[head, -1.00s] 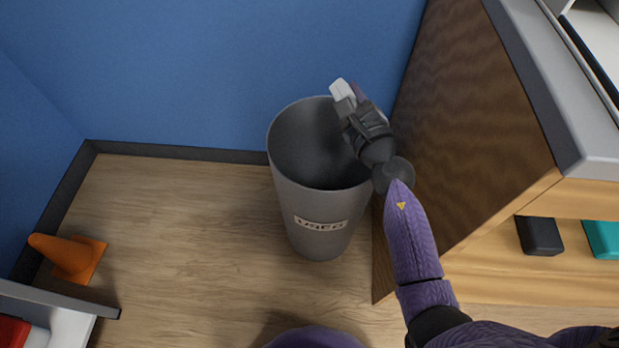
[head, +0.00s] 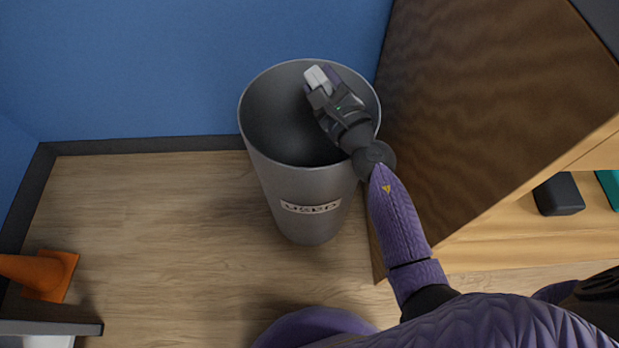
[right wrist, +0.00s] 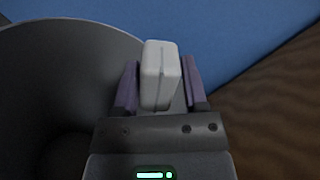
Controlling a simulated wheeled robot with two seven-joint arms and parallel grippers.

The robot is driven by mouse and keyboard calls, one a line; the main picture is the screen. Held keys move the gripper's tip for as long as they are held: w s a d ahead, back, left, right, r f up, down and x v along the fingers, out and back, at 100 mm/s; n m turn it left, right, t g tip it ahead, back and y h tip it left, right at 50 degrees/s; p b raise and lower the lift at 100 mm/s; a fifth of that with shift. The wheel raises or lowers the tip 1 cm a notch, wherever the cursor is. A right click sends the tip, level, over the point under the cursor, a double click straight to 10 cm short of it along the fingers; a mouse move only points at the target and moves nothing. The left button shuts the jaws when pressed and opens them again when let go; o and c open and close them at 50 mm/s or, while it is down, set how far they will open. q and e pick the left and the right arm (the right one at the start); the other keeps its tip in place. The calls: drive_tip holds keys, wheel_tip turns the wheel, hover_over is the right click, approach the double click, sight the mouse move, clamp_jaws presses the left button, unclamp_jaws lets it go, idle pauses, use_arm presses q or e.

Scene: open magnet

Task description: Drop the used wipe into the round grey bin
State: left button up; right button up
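The round grey bin (head: 290,222) stands on the floor against the blue wall, with a label on its front. Its mouth is open, and its rim and inner wall also show in the right wrist view (right wrist: 70,60). My right gripper (head: 320,76) is over the bin's mouth, toward its right and far side. It is shut on the white wipe (right wrist: 160,75), a small folded block between the two purple fingers. The wipe also shows at the gripper's tip in the head view (head: 317,76). My left gripper is not in view.
A wooden cabinet (head: 480,110) stands close to the right of the bin, with a dark box (head: 559,195) and a teal item (head: 610,186) on its shelf. An orange cone (head: 45,274) lies at the left. The floor between cone and bin is clear.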

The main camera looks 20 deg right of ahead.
drive_tip(key=o, duration=0.3)
drive_tip(key=s+d, duration=0.1)
drive_tip(key=s, duration=0.9)
drive_tip(key=shift+d+b, duration=0.25)
drive_tip(key=shift+b, duration=0.05)
drive_tip(key=shift+w+f, duration=0.1)
